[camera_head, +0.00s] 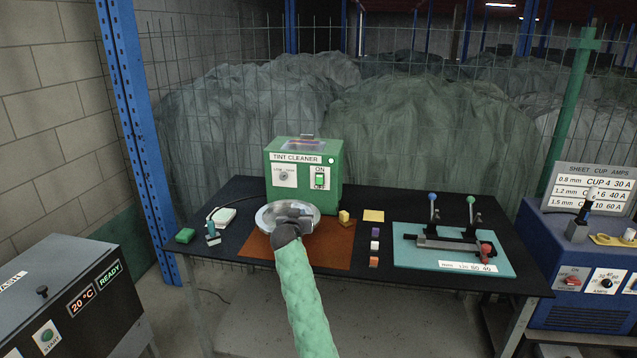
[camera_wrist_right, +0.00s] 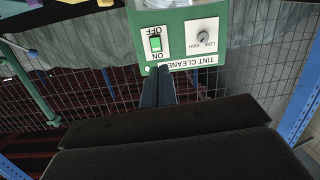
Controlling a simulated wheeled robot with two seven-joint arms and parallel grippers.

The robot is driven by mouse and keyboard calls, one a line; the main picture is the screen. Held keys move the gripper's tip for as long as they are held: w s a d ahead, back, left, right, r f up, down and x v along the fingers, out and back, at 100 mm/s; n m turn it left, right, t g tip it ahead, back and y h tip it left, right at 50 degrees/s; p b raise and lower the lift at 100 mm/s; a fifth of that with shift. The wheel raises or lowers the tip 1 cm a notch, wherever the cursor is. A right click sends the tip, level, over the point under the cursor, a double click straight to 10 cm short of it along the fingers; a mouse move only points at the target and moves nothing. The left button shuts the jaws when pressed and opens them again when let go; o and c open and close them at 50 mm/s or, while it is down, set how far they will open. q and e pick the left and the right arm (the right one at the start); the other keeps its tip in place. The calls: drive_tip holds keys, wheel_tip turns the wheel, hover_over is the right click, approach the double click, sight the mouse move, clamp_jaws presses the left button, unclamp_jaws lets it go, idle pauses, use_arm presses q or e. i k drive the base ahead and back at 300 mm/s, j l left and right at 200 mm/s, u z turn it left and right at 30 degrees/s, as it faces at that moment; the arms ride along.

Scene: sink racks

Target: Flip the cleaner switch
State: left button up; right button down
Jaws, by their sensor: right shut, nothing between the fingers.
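The green tint cleaner box (camera_head: 304,191) stands on the black table near the back. Its white switch plate carries a green switch (camera_head: 319,181) under the word ON. In the right wrist view the panel is upside down, and the switch (camera_wrist_right: 155,44) sits between ON and OFF labels; I cannot tell its position for sure. My right gripper (camera_head: 294,212) is over the round metal dish, in front of the box. In the right wrist view its fingers (camera_wrist_right: 158,84) are shut, empty, and point toward the panel. Contact with the switch is not visible. My left gripper is out of view.
The metal dish (camera_head: 262,217) sits on a brown mat (camera_head: 335,255). A knob (camera_head: 284,176) is left of the switch. Small blocks (camera_head: 374,246) and a teal board with levers (camera_head: 410,230) lie right. A wire fence (camera_head: 230,70) stands behind the table.

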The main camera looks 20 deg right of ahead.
sight(320, 178)
drive_tip(key=i+l, duration=0.35)
drive_tip(key=l, duration=0.15)
drive_tip(key=i+l, duration=0.35)
drive_tip(key=l, duration=0.15)
